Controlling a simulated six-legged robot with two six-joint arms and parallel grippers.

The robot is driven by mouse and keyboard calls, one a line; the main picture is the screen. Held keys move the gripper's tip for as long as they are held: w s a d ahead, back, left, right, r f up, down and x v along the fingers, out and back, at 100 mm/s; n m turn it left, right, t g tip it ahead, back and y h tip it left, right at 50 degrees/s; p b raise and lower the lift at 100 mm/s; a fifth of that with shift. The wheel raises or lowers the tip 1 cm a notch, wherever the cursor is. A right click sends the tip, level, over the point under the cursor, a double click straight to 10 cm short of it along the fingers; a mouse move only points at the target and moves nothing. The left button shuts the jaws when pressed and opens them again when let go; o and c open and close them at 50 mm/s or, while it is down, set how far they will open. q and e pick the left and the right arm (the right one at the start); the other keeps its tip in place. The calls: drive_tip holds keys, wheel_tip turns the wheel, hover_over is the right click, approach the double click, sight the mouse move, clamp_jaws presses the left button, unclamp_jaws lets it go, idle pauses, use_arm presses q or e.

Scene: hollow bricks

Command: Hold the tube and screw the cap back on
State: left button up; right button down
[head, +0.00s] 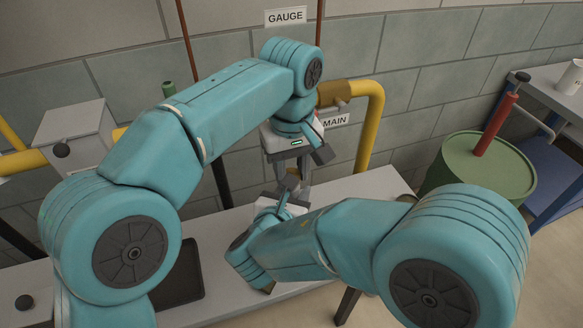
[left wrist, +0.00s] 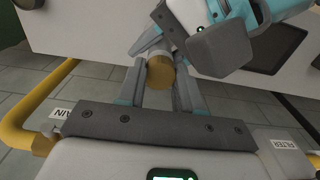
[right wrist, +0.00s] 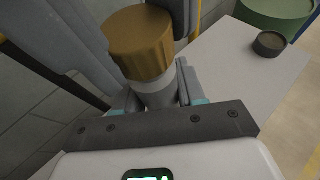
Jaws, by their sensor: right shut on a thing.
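My right gripper (right wrist: 158,98) is shut on the pale grey tube (right wrist: 158,92), whose upper part shows between its fingers in the right wrist view. The ribbed brown-gold cap (right wrist: 140,45) is at the tube's top end; I cannot tell whether its thread is engaged. My left gripper (left wrist: 160,80) has its fingers on either side of the cap, which also shows in the left wrist view (left wrist: 160,72). I cannot tell whether those fingers press on it. In the head view both grippers meet above the bench, and my arms hide most of the tube and cap.
The pale bench (head: 365,185) runs below the grippers, with a dark tray (head: 182,275) at its left. A small round dark dish (right wrist: 270,43) stands on the bench. Yellow pipes (head: 372,125) run along the wall behind. A green drum (head: 480,165) stands to the right.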

use_arm(q)
clamp_jaws()
drive_tip(key=m, duration=1.1)
drive_tip(key=shift+m, duration=0.3)
drive_tip(key=o, duration=0.9)
unclamp_jaws()
drive_tip(key=shift+r, duration=0.1)
drive_tip(key=shift+r, duration=3.6)
